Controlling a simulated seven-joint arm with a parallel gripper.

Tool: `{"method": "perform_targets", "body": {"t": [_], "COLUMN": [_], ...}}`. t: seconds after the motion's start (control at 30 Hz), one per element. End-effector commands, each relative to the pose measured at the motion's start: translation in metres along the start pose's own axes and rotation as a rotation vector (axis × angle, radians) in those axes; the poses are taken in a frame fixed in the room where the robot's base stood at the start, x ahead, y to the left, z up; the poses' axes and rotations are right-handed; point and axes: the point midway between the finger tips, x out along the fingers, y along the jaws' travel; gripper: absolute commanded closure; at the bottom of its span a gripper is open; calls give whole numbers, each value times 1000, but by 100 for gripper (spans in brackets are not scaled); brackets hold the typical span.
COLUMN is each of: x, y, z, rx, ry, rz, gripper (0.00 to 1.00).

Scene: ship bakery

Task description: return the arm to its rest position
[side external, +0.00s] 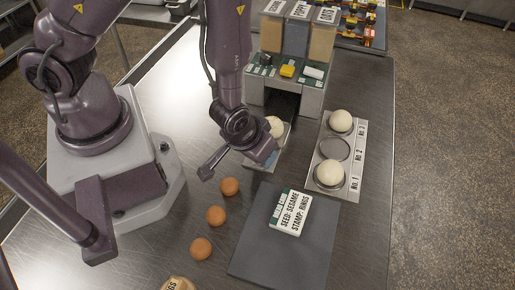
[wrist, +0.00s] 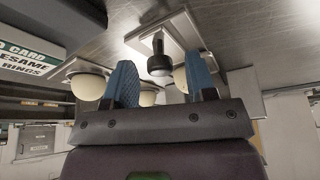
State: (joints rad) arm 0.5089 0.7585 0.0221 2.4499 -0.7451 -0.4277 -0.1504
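My gripper (side external: 268,158) hangs over the steel table in the side view, just beside a small plate with a pale dough ball (side external: 275,127) on it. In the wrist view its two blue fingers (wrist: 161,82) stand apart with a clear gap. A dark round-ended object (wrist: 159,64) shows between them, farther off on a light plate; I see no contact with it. Nothing appears held. My arm reaches from its base at the left, bent at the elbow.
A numbered tray (side external: 349,185) holds two dough balls, with its middle round place empty. Three brown eggs (side external: 216,216) lie left of a dark mat (side external: 262,257) bearing a sesame and rings card (side external: 291,212). A dispenser (side external: 296,95) stands behind.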

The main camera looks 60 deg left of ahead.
Motion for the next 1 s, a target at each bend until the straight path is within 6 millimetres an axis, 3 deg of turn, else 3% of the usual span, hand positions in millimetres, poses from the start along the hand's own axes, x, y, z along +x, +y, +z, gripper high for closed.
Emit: {"method": "perform_targets", "body": {"t": [0.17, 0.27, 0.37, 0.5, 0.67, 0.87, 1.0], "x": [-1, -7, -25, -71, -131, -205, -251], "y": [0, 0, 11, 25, 22, -7, -40], "z": [-3, -18, -34, -63, -91, -110, -112], "rx": [-4, -16, -17, 5, 78, 195, 274], "ry": [3, 16, -2, -33, -40, -2, 42], "rz": [0, 6, 68, 195, 305, 351, 317], "gripper": [49, 49, 49, 49, 49, 49, 49]}}
